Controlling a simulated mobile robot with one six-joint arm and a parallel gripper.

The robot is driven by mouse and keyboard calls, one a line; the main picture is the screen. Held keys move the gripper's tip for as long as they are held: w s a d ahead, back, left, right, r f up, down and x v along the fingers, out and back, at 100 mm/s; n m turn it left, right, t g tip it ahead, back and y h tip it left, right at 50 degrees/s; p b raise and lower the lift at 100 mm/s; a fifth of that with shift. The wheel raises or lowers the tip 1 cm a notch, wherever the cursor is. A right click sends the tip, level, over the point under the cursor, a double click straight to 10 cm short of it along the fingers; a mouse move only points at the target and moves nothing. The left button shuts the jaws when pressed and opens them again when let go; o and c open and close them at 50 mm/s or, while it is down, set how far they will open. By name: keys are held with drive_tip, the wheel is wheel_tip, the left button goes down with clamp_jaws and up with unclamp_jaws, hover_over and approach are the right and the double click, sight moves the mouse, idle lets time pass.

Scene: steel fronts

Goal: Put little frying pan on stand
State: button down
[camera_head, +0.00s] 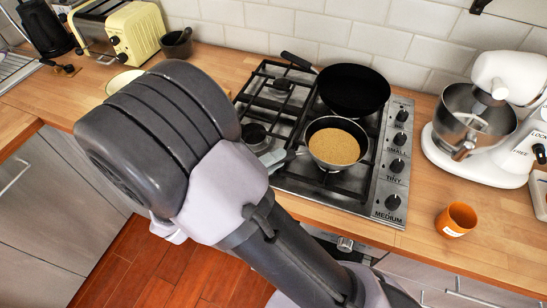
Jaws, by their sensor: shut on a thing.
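The little frying pan (335,144), dark with a tan-brown inside, is over the front right part of the gas hob, on or just above the black grate, which may be the stand (304,180). I cannot tell whether it touches. Its handle side points left to my gripper (278,157), which shows only as a small grey part beside my large dark arm link. The gripper is shut on the pan at that side. My arm hides most of the gripper and the front left of the hob.
A larger black pan (354,88) sits right behind the little one, its handle to the left. Hob knobs (397,166) line the right edge. A stand mixer (484,120) and orange cup (457,219) stand right. A yellow toaster (121,33) and dark cup (177,44) stand back left.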

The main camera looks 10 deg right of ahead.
drive_tip(key=shift+d+f+b, duration=0.1)
drive_tip(key=shift+f+b, duration=0.25)
drive_tip(key=shift+f, duration=0.25)
idle(0.3)
drive_tip(key=c, duration=1.2)
unclamp_jaws()
drive_tip(key=shift+c, duration=0.2)
